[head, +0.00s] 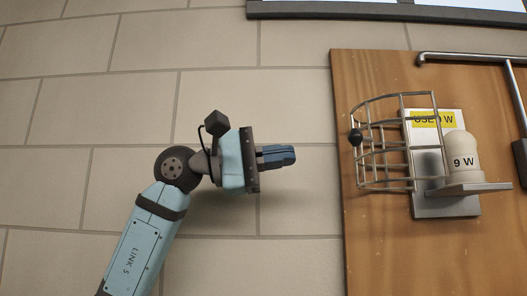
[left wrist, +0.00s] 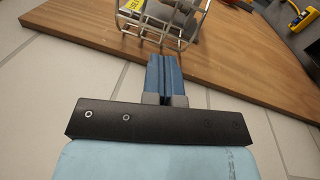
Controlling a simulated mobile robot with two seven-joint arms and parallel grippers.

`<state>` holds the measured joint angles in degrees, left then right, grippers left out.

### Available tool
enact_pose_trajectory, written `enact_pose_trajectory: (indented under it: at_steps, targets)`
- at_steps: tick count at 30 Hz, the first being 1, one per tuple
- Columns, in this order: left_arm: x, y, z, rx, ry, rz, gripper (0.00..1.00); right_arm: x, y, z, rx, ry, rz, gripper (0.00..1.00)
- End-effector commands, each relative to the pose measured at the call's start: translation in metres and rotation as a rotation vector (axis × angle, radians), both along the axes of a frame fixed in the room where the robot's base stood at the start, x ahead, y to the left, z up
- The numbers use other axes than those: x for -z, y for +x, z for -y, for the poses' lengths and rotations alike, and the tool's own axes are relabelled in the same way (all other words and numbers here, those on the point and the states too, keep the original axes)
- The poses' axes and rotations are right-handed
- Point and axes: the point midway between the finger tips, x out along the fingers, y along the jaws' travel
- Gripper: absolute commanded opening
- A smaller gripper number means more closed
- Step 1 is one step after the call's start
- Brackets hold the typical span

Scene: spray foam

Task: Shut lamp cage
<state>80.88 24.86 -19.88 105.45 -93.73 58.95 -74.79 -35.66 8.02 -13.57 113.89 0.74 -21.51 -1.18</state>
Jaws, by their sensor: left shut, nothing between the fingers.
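The lamp cage (head: 386,183) is a half-round wire guard with a dark round knob (head: 355,137) on its left side. It stands swung out to the left of the lamp (head: 462,153), a pale bulb marked "9 W" on a metal shelf. The lamp's grey mounting plate (head: 446,205) is on a wooden board. My left gripper (head: 292,155) is shut and empty, left of the cage and apart from it, pointing right. In the left wrist view the blue fingers (left wrist: 163,62) are together, with the cage (left wrist: 150,33) beyond their tips. My right gripper is not in view.
The wooden board (head: 375,80) is on a tiled wall (head: 290,100). A metal pipe (head: 470,58) runs along the board's upper right. The left wrist view shows a yellow device (left wrist: 299,18) at top right. The space between gripper and cage is clear.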

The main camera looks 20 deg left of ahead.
Motion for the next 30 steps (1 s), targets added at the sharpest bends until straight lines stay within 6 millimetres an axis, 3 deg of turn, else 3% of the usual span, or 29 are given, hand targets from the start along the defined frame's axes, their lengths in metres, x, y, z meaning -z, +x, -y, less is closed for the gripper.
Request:
enact_pose_trajectory:
  at_steps: [6, 12, 30]
  targets:
    - [-0.01, 0.016, 0.044, 0.004, -0.001, -0.002, 0.0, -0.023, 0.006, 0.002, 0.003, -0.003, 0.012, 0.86]
    - [-0.014, 0.003, 0.067, 0.002, -0.001, -0.001, 0.0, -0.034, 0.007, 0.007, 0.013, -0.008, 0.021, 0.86]
    - [-0.013, -0.001, 0.076, -0.001, -0.002, -0.002, 0.0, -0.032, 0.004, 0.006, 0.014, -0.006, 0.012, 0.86]
